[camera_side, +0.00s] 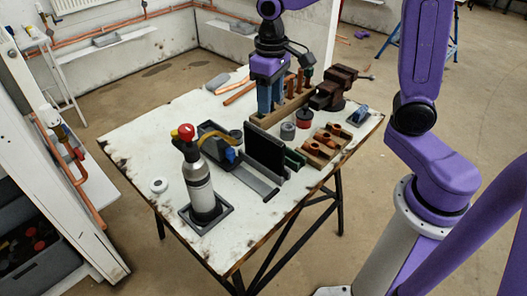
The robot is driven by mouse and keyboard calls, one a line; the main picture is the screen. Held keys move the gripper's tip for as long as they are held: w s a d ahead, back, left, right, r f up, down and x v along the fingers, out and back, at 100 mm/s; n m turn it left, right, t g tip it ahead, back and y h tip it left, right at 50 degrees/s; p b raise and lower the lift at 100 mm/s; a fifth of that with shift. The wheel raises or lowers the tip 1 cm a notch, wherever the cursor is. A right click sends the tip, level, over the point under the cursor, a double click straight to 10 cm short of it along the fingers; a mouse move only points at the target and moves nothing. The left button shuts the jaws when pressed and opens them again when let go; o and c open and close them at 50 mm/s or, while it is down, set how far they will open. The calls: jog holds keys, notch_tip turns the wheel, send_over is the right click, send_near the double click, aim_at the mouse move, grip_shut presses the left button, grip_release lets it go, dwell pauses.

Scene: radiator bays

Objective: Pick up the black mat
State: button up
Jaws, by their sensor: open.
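A black, flat panel that looks like the black mat (265,152) stands on edge near the middle of the white worktable (130,150), leaning slightly. Its lower edge is near a grey metal strip (256,181) and a green piece (294,158); I cannot tell what holds it up. My gripper (270,108) points down behind the panel, farther from the camera, beside a wooden rack (290,106). Its blue fingers are open, and I see nothing between them. The fingertips are apart from the panel and partly close to the rack, so their exact height is unclear.
A gas torch (199,185) with a red knob stands in a dark tray (222,211) at front left. A dark tool tray (212,140) lies left of the panel. A vise (338,88), a wooden block with copper fittings (322,147) and small tins (304,118) crowd the right. The table's left corner is clear.

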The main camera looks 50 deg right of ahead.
jog(key=m, duration=0.2)
send_over(263, 133)
jog(key=shift+m, duration=0.3)
jog(key=f, duration=1.2)
jog(key=shift+w+d+f, duration=0.1)
jog(key=shift+w, duration=0.25)
jog(key=f, duration=0.2)
jog(key=s+f, duration=0.1)
jog(key=f, duration=0.1)
jog(key=shift+f, duration=0.8)
grip_shut()
